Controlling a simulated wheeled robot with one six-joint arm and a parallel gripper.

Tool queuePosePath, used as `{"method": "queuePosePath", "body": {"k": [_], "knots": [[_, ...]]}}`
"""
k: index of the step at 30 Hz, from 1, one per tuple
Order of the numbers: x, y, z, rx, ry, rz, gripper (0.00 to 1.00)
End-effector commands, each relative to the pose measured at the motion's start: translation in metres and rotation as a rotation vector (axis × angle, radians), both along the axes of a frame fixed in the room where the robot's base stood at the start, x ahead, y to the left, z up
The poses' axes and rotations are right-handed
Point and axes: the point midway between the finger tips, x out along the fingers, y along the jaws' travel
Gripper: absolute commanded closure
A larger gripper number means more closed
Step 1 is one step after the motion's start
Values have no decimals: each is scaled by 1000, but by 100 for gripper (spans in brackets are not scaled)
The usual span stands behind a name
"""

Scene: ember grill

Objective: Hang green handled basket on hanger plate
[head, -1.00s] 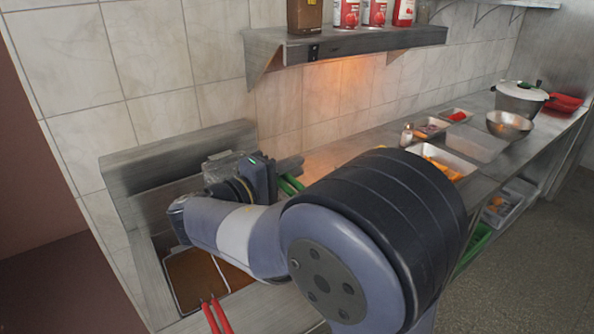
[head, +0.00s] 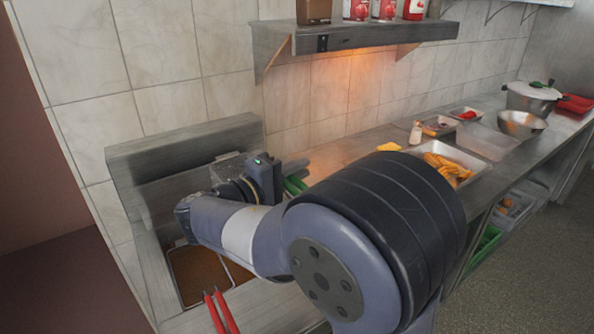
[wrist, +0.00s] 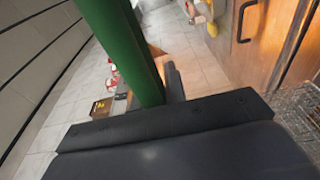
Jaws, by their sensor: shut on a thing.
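My gripper (wrist: 155,92) is shut on a thick green handle (wrist: 122,45) that runs up and left in the wrist view. In the head view the green handle (head: 294,184) shows just right of my wrist; my arm hides the fingertips. Wire mesh (wrist: 300,108) at the right edge of the wrist view looks like part of the basket; the rest of the basket is not clearly seen. A steel upright plate (head: 185,148) stands along the wall behind the fryer and may be the hanger plate; its hooks cannot be made out.
The fryer well (head: 195,278) holds brown oil below my wrist. Red handles (head: 220,312) stick out at its front. A wall shelf (head: 360,36) with cans is above. The counter at right holds a food tray (head: 478,160), a bowl (head: 515,124) and a pot (head: 530,100).

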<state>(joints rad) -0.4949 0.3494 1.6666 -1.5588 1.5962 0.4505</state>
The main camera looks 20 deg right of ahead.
Motion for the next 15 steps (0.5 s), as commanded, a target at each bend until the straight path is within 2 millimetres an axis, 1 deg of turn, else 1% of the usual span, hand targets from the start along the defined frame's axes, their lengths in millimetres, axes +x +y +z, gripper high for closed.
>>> {"method": "queuePosePath", "body": {"k": [5, 15], "knots": [[0, 0, 0, 0, -3, 0, 100], [0, 0, -9, 0, -3, 0, 100]]}}
